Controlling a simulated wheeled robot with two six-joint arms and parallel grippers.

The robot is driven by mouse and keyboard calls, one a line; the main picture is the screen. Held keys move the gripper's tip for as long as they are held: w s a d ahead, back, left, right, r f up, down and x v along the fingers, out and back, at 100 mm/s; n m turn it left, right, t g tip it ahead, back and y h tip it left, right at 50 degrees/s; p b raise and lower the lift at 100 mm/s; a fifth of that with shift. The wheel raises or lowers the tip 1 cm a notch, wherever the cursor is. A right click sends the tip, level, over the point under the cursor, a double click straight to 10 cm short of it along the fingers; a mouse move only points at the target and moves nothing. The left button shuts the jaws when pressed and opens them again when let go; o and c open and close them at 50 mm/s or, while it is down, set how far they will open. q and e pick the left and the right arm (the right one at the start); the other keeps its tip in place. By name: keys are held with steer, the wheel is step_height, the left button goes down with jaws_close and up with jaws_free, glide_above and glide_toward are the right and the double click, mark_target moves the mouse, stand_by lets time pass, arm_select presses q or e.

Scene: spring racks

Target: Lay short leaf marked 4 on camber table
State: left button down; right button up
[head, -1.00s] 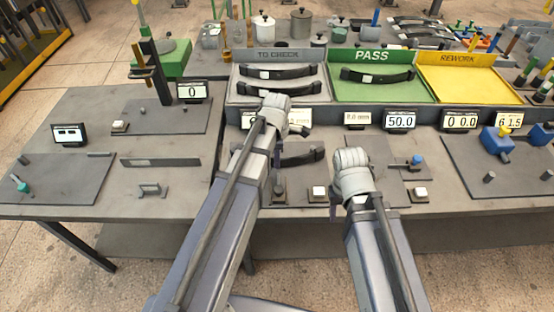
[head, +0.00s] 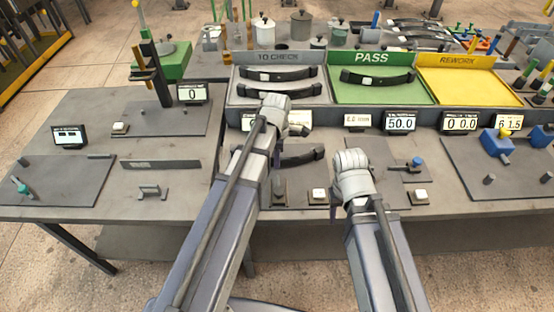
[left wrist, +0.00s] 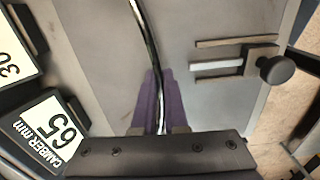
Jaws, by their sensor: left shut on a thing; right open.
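My left gripper (left wrist: 154,105) is shut on a dark curved leaf (head: 305,156). In the left wrist view the leaf (left wrist: 142,25) shows edge-on as a thin shiny strip between the purple fingers. It is over the grey camber table (left wrist: 95,35), beside a display reading CAMBER mm (left wrist: 48,130). I cannot tell whether it touches the table. In the head view my left arm hides part of the leaf, and no number shows on it. My right gripper (head: 335,200) is open at the table's front, its fingers mostly hidden by its wrist.
Behind are the grey TO CHECK tray (head: 240,95) with two leaves, the green PASS tray (head: 385,97) with one, and the empty yellow REWORK tray (head: 470,85). A clamp with a round knob (left wrist: 275,68) stands beside the leaf.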

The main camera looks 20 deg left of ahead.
arm_select(q)
steer(key=c, duration=0.9)
jaws_free()
steer(key=shift+o, duration=0.5)
steer(key=o, duration=0.4)
steer(key=shift+r, duration=0.1)
step_height(320, 180, up, 8)
steer(key=p, duration=0.8)
